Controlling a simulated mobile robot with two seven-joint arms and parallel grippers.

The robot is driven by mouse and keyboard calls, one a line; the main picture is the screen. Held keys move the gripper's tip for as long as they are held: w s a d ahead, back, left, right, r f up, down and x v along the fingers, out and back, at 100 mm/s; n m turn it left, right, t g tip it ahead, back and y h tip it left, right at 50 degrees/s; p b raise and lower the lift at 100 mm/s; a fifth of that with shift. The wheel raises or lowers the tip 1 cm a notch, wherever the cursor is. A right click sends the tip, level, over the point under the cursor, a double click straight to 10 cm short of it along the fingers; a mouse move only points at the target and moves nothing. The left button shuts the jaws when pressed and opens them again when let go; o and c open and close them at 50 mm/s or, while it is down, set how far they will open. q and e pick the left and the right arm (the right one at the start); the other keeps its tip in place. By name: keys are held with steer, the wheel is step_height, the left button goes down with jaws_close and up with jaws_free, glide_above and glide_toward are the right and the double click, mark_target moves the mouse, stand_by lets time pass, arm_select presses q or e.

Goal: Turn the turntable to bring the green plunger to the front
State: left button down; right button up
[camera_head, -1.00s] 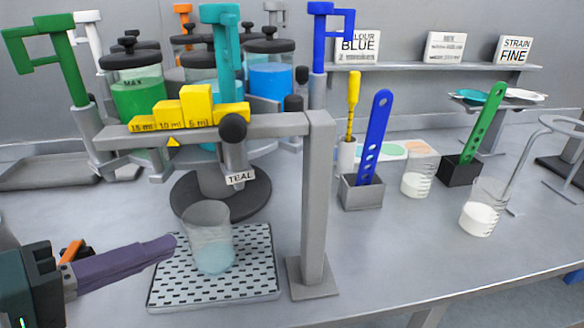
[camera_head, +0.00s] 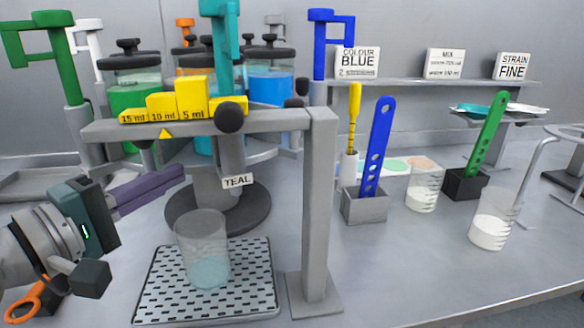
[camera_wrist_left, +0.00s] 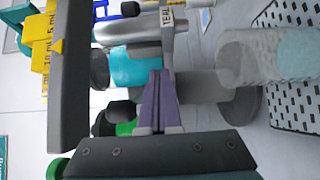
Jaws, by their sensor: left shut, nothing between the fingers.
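The teal plunger (camera_head: 222,40) is at the front, above the TEAL label (camera_head: 238,181). The blue plunger (camera_head: 319,45) is at the right. The turntable's round dark base (camera_head: 255,212) shows below. My left gripper (camera_head: 183,171) has purple fingers, shut and empty, pointing at the turntable's lower front left. In the left wrist view its fingertips (camera_wrist_left: 160,74) lie in front of the turntable parts; contact cannot be told. My right gripper is out of view.
A fixed grey frame with yellow volume steps (camera_head: 180,103) crosses the front; its post (camera_head: 318,220) stands right. A beaker with pale blue liquid (camera_head: 204,250) is on a perforated tray (camera_head: 265,285). Scoops, beakers and a sign shelf are at the right.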

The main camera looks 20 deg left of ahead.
mark_target(215, 163)
arm_select(q)
steer(key=w+d, duration=0.1)
steer(key=w+d+p, duration=0.1)
steer(key=shift+w+d+r, duration=0.1)
steer(key=shift+w+d, duration=0.1)
steer(key=shift+d, duration=0.2)
steer(key=shift+w+d, duration=0.2)
steer(key=shift+d, duration=0.1)
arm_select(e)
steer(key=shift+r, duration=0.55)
arm_select(q)
steer(key=shift+d, duration=0.1)
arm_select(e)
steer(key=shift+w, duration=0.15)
